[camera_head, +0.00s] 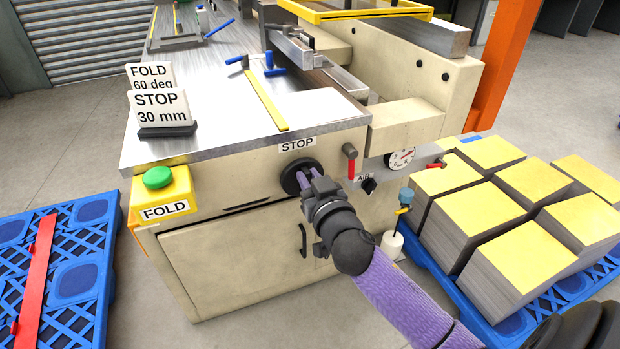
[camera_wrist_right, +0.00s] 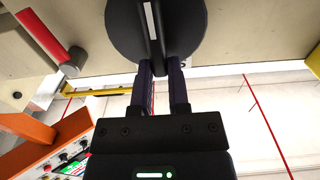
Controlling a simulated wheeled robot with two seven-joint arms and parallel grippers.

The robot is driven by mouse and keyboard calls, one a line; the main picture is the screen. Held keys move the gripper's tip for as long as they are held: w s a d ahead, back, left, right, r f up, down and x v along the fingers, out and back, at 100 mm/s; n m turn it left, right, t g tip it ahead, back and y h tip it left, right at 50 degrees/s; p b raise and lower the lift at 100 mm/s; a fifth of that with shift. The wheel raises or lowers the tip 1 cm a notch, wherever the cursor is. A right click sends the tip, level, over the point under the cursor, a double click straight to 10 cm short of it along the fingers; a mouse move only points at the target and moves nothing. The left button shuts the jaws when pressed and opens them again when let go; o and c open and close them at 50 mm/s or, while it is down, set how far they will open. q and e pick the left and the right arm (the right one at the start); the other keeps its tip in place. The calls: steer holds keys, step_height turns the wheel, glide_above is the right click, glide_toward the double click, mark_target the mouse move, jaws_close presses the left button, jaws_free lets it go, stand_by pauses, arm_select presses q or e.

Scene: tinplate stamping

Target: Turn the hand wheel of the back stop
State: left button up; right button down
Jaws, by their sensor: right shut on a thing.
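The hand wheel (camera_head: 297,177) of the back stop is a round black knob on the front of the cream machine, just under the STOP label (camera_head: 297,144). In the right wrist view the wheel (camera_wrist_right: 188,30) is a black disc with a raised bar across it and a white mark on the bar. My right gripper (camera_head: 308,180) is at the wheel, its two purple fingers shut on the bar; in the wrist view the fingers (camera_wrist_right: 162,75) reach the bar from either side. Part of the wheel is hidden behind the gripper. My left gripper is not in view.
A red-handled lever (camera_head: 351,162), a gauge (camera_head: 402,159) and a black AIR knob (camera_head: 369,186) sit right of the wheel. A green FOLD button (camera_head: 157,178) is left. Signs reading FOLD 60 deg and STOP 30 mm (camera_head: 160,107) stand on the table. Stacked sheets (camera_head: 520,215) fill the right pallet.

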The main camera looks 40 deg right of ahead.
mark_target(291, 184)
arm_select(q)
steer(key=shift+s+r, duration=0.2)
arm_select(e)
steer(key=n, duration=0.2)
steer(key=a+n+p, duration=0.1)
steer(key=n, duration=0.2)
steer(key=n+p, duration=0.1)
steer(key=n, duration=0.1)
steer(key=shift+w+a+f+n, duration=0.2)
steer(key=shift+a+f+n, duration=0.1)
steer(key=shift+n, duration=0.1)
steer(key=n, duration=0.2)
steer(key=shift+a+f+n+p, duration=0.2)
steer(key=shift+f+n+p, duration=0.1)
steer(key=shift+p, duration=0.05)
steer(key=n, duration=0.3)
steer(key=f+n, duration=0.1)
steer(key=shift+w+a, duration=0.1)
steer(key=shift+a, duration=0.15)
steer(key=shift+f+n, duration=0.15)
steer(key=shift+n, duration=0.95)
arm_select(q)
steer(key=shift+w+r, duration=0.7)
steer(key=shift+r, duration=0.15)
arm_select(e)
steer(key=shift+f+n, duration=0.15)
steer(key=shift+n, duration=0.55)
